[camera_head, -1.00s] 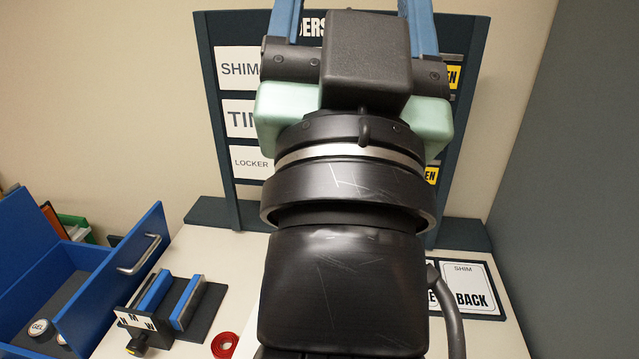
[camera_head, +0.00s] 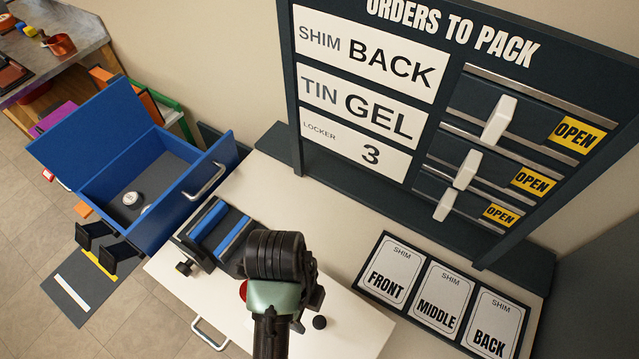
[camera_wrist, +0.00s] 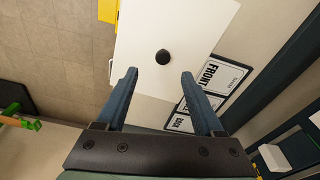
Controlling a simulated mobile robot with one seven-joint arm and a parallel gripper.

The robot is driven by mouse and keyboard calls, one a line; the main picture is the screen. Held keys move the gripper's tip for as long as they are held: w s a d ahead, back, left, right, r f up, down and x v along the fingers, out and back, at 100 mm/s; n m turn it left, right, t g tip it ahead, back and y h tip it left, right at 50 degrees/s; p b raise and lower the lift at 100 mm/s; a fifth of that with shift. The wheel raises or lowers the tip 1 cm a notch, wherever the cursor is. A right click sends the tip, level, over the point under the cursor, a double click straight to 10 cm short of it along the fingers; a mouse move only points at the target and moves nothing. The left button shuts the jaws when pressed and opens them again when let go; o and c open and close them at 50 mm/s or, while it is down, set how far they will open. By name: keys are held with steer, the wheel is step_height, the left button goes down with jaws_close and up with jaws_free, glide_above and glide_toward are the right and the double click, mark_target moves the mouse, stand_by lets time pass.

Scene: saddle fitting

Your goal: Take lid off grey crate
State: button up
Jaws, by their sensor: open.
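A white flat panel (camera_wrist: 200,30) with a round black knob (camera_wrist: 163,57) looks like the lid. In the head view the white panel (camera_head: 350,335) lies at the bottom middle, with its knob (camera_head: 320,322) just right of my arm. No grey crate walls can be made out under it. My gripper (camera_wrist: 158,76) is open and empty in the wrist view, its two blue fingers spread. The knob appears between and beyond the fingertips, not touched. In the head view my arm hides the fingers and part of the panel.
A blue open drawer box (camera_head: 150,165) with round tins stands at left. A rack with blue bars (camera_head: 222,228) is left of my arm. The orders board (camera_head: 400,90) rises behind. FRONT, MIDDLE and BACK cards (camera_head: 440,298) lie right. Bare white tabletop shows in the middle.

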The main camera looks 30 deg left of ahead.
steer(key=b, duration=0.2)
glide_above(320, 322)
steer(key=a, duration=0.2)
steer(key=f, duration=0.5)
steer(key=shift+s+d+f, duration=0.25)
steer(key=shift+s+f, duration=0.1)
steer(key=shift+s, duration=0.05)
steer(key=f, duration=0.1)
steer(key=d+f+p, duration=0.1)
steer(key=f, duration=0.3)
steer(key=shift+w+d+p, duration=0.2)
steer(key=shift+w+p, duration=0.1)
steer(key=shift+p, duration=0.1)
steer(key=shift+f, duration=0.45)
jaws_close()
